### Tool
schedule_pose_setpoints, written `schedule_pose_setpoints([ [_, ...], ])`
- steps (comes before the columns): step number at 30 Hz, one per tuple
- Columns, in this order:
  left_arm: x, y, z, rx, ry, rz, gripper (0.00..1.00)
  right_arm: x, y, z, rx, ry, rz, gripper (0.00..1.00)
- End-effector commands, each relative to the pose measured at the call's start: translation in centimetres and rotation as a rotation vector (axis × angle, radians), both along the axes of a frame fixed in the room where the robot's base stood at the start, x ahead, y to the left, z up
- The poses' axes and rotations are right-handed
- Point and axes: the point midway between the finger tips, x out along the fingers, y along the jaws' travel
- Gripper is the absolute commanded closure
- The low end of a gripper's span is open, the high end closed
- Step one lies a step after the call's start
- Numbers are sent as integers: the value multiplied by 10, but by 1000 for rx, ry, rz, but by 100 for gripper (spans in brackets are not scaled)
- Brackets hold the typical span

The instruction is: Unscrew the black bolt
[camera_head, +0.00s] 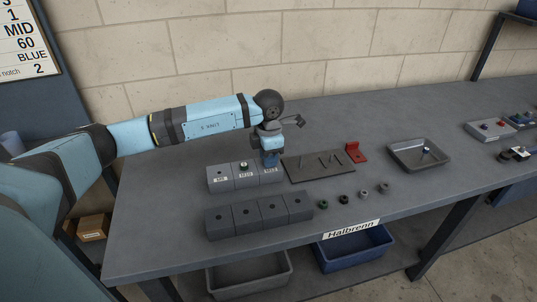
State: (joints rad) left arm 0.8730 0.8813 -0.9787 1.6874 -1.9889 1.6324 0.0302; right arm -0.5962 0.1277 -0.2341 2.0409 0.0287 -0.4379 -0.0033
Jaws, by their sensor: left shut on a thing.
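My left gripper (270,159) points down over the right-hand block (270,177) of the back row of grey labelled blocks. It is shut on a bolt at the top of that block. Its fingers hide the bolt, so I cannot see its colour or how far it sits in the block. A small dark bolt with a greenish tint (243,167) stands in the middle block (246,181) of the same row, just left of the gripper. The left block (219,180) shows a bare top. My right gripper is not in view.
A row of grey blocks with holes (260,217) stands in front. To the right are a dark plate with upright pins (309,170), a red bracket (353,151), several small nuts (343,199) and a shallow grey tray (402,161) holding a small part. Bins stand below the table.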

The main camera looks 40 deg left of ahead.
Motion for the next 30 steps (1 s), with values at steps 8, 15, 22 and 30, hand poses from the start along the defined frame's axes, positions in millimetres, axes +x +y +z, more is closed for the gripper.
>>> schedule_pose_setpoints([
  [8,-4,-3,-8,0,16,8,100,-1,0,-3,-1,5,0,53],
  [15,-4,-3,-4,1,16,255,100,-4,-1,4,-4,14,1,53],
  [22,-4,-3,-6,2,16,452,100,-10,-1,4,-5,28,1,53],
  [30,-4,-3,-6,2,15,455,60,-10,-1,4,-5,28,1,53],
])
